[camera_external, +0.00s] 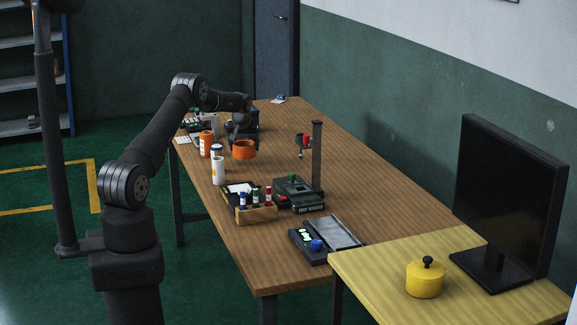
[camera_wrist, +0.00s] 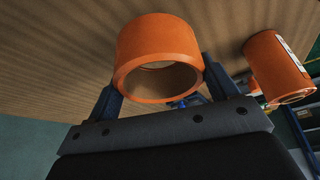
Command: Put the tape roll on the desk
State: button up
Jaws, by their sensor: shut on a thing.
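The tape roll is an orange ring (camera_external: 244,152) over the far half of the brown wooden desk (camera_external: 275,122). My gripper (camera_external: 242,142) is shut on it from above. In the wrist view the tape roll (camera_wrist: 158,38) sits between the two dark fingers of my gripper (camera_wrist: 160,78), its hollow opening facing the camera. The fingertips are partly hidden behind the roll. I cannot tell whether the roll touches the wood or hangs just above it.
Nearer are a wooden bottle rack (camera_external: 256,214), a dark device with a post (camera_external: 317,160) and a control panel (camera_external: 312,246). The desk's right side is clear.

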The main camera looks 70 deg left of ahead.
jog(key=shift+f, duration=1.65)
jog(key=shift+f, duration=0.2)
jog(key=o, duration=1)
jog(key=v, duration=1.2)
jog(key=shift+r, duration=0.15)
jog(key=x, duration=1.2)
jog(key=shift+f, duration=0.2)
jog(key=shift+r, duration=0.2)
